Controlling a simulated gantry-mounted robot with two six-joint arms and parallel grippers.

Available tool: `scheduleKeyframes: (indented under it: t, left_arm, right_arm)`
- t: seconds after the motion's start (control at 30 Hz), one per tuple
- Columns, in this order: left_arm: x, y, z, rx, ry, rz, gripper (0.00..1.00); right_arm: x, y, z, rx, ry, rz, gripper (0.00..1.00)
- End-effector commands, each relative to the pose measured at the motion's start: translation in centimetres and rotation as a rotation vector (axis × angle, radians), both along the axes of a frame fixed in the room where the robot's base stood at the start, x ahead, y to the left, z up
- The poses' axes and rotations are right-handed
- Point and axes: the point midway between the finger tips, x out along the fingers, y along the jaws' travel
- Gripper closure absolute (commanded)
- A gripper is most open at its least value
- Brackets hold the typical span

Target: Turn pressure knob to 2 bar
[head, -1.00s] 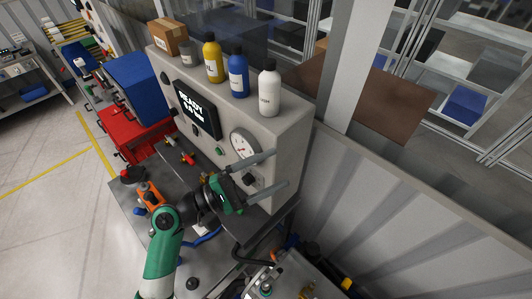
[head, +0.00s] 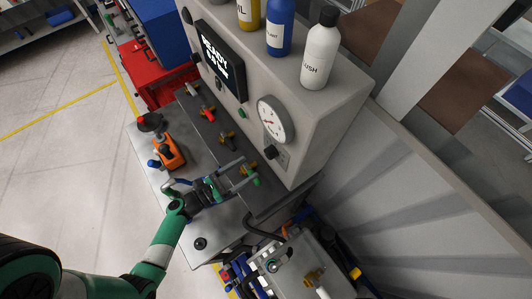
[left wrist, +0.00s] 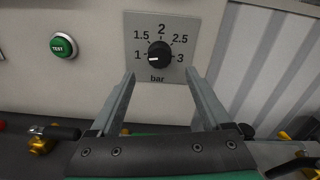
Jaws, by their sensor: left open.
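The black pressure knob (left wrist: 159,55) sits on a grey dial plate (left wrist: 141,27) marked from 1 to 3 bar in the left wrist view. Its white mark points left, at about 1. The knob also shows below the round gauge (head: 272,119) in the head view (head: 269,151). My left gripper (head: 249,169) is open and empty, in front of the panel and apart from the knob. In the left wrist view its two fingertips (left wrist: 160,75) lie on either side below the knob. My right gripper is not in view.
A green TEST button (left wrist: 63,45) is left of the dial plate. Several valves, one with a red handle (head: 207,113), stand on the bench below the screen (head: 220,58). An orange device (head: 170,153) is at the bench's left. Bottles, including a white one (head: 319,52), stand on top.

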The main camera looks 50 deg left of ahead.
Motion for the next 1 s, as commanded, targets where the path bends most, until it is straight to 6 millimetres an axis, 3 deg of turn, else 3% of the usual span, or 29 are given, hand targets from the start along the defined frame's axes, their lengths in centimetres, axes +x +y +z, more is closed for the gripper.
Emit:
scheduleKeyframes:
  t: [0.1, 0.3, 0.5, 0.73, 1.0]
  left_arm:
    - [3.0, -0.5, 0.1, 0.002, -0.003, -0.009, 0.19]
    - [7.0, -0.8, 0.0, 0.002, -0.003, -0.004, 0.19]
    - [8.5, -0.9, 0.0, 0.001, 0.000, -0.001, 0.19]
    - [8.6, -0.9, 0.0, 0.001, 0.000, -0.001, 0.19]
    - [8.5, -0.9, 0.0, 0.002, -0.001, -0.001, 0.67]
  right_arm:
    - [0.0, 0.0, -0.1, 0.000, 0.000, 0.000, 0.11]
    - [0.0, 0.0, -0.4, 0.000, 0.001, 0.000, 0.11]
    - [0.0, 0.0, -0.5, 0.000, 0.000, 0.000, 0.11]
    - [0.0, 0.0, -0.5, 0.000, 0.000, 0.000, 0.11]
    - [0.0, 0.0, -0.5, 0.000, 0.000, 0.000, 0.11]
